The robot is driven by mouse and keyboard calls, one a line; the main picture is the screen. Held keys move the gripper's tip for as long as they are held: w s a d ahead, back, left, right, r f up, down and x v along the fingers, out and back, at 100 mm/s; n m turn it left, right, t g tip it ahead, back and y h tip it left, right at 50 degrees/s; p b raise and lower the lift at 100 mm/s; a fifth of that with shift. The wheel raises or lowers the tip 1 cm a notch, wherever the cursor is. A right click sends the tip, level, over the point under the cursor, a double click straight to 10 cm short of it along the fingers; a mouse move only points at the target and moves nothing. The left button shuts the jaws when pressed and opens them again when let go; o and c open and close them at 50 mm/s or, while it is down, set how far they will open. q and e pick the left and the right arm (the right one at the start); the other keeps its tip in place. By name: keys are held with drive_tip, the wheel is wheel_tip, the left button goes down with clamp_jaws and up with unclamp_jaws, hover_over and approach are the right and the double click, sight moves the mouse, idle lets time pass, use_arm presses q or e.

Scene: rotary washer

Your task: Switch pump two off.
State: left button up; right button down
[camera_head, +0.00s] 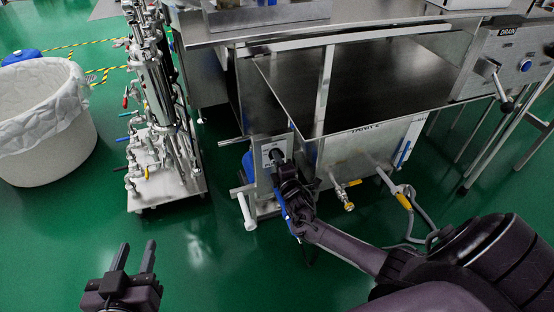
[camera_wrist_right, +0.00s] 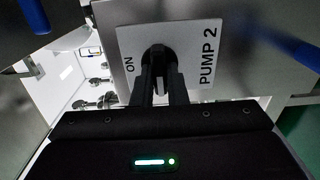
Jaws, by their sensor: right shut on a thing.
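The pump two switch plate (camera_wrist_right: 190,38) is white, marked "ON" and "PUMP 2", and fills the middle of the right wrist view. Its dark rotary knob (camera_wrist_right: 158,56) sits at the plate's centre, partly hidden by my fingers. In the head view the switch plate (camera_head: 267,150) is on a grey panel below the steel bench. My right gripper (camera_wrist_right: 158,85) is shut on the knob; it also shows in the head view (camera_head: 283,168). My left gripper (camera_head: 134,262) is open and empty above the green floor at the lower left.
A steel bench (camera_head: 370,80) overhangs the panel. A "DRAIN" control box (camera_head: 508,62) is at the right. A pipe rack (camera_head: 165,175) and a white lined bin (camera_head: 40,120) stand at the left. Valves and a hose (camera_head: 410,215) are right of my gripper. The floor at lower left is clear.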

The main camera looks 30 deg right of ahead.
use_arm(q)
drive_tip(key=shift+f, duration=0.1)
idle(0.3)
use_arm(e)
drive_tip(key=c, duration=1.4)
unclamp_jaws()
drive_tip(key=shift+c, duration=0.2)
